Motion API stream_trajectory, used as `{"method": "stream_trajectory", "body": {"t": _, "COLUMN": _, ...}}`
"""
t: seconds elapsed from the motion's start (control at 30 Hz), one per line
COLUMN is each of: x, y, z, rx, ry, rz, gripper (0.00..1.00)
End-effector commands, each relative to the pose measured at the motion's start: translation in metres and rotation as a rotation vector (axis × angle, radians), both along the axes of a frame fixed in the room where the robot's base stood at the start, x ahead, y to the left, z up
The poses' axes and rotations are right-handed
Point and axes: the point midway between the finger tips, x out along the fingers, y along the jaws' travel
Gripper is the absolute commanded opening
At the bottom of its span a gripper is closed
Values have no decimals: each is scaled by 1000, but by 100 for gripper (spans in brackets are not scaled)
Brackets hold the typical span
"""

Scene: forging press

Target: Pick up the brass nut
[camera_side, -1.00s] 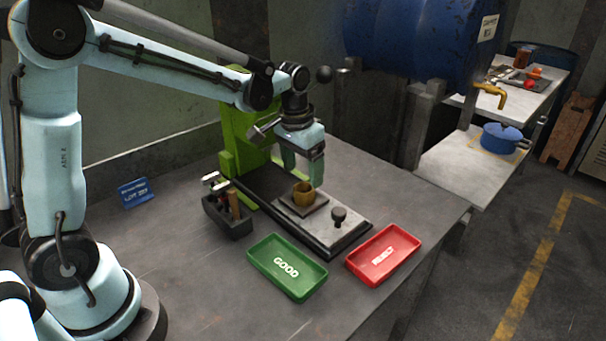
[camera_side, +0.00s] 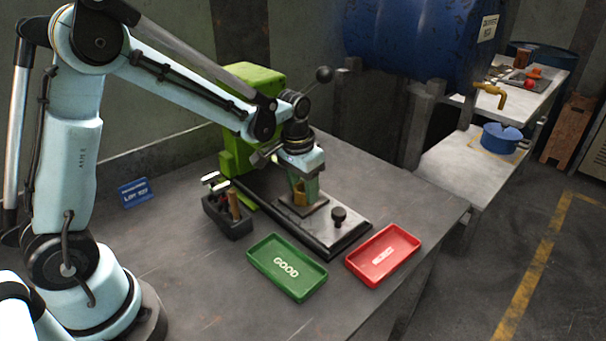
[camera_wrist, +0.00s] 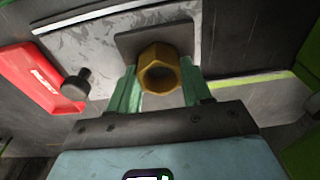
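The brass nut (camera_side: 300,199) sits on a small dark square plate (camera_side: 314,208) on the press bed. In the wrist view the nut (camera_wrist: 159,74) has a hexagonal body and a round hole, and stands over the dark plate. My gripper (camera_side: 304,190) is down around the nut. In the wrist view its green fingers (camera_wrist: 160,82) press against two opposite sides of the nut, with no clear gap. In the side view the fingers hide part of the nut. No lift off the plate can be seen.
A black knob (camera_side: 338,216) stands on the press bed near the nut. A green GOOD tray (camera_side: 287,284) and a red tray (camera_side: 383,255) lie in front. A dark tool holder (camera_side: 228,216) is to the left. The green press (camera_side: 240,140) rises behind.

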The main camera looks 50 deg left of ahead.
Motion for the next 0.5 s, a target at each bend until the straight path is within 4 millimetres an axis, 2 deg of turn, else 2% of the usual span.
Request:
{"method": "stream_trajectory", "body": {"t": 0.03, "x": 0, "y": 0, "z": 0, "rx": 0, "ry": 0, "rz": 0, "gripper": 38}}
{"method": "stream_trajectory", "body": {"t": 0.2, "x": 0, "y": 0, "z": 0, "rx": -1, "ry": 0, "rz": 0, "gripper": 12}}
{"method": "stream_trajectory", "body": {"t": 0.3, "x": 0, "y": 0, "z": 0, "rx": -1, "ry": 0, "rz": 0, "gripper": 0}}
{"method": "stream_trajectory", "body": {"t": 0.5, "x": 0, "y": 0, "z": 0, "rx": -1, "ry": 0, "rz": 0, "gripper": 0}}
